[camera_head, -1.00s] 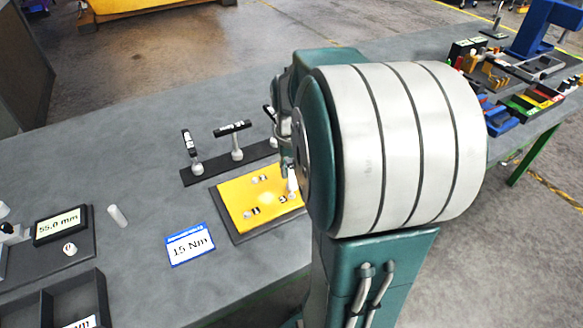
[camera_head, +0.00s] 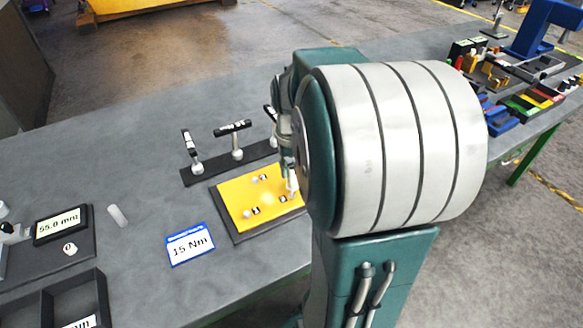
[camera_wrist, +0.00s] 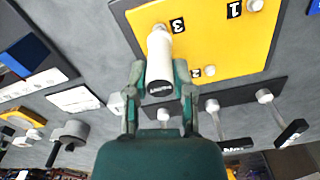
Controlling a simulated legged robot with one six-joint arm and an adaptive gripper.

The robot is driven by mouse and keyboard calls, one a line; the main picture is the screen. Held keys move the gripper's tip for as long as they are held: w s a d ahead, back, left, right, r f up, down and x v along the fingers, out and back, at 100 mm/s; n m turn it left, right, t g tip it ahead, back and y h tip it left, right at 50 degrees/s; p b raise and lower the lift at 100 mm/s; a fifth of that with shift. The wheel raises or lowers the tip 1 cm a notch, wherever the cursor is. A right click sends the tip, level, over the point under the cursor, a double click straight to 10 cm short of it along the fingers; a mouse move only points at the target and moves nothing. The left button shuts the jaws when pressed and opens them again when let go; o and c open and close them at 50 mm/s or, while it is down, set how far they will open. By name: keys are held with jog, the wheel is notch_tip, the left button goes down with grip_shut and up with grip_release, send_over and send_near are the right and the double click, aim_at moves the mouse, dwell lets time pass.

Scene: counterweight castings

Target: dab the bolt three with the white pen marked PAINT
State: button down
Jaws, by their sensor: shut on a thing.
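My gripper (camera_wrist: 160,72) is shut on a white pen (camera_wrist: 159,52), seen in the wrist view; its near end is dark and I cannot read a PAINT mark. The pen's far end is over bolt three, beside the black "3" label (camera_wrist: 177,26) on the yellow plate (camera_wrist: 215,35), and covers most of the bolt. I cannot tell whether they touch. Bolt one (camera_wrist: 254,5) and another bolt (camera_wrist: 209,71) show on the plate. In the head view the pen (camera_head: 292,184) stands near upright over the plate's right part; my arm hides much of the gripper.
A dark rack (camera_head: 208,172) with several black-handled tools stands behind the yellow plate. A "15 Nm" card (camera_head: 189,244) lies left of it. A "55.0 mm" display (camera_head: 61,224) and a loose white cylinder (camera_head: 118,215) are farther left. Bare bench lies between them.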

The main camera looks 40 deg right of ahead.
jog(key=shift+r, duration=2.95)
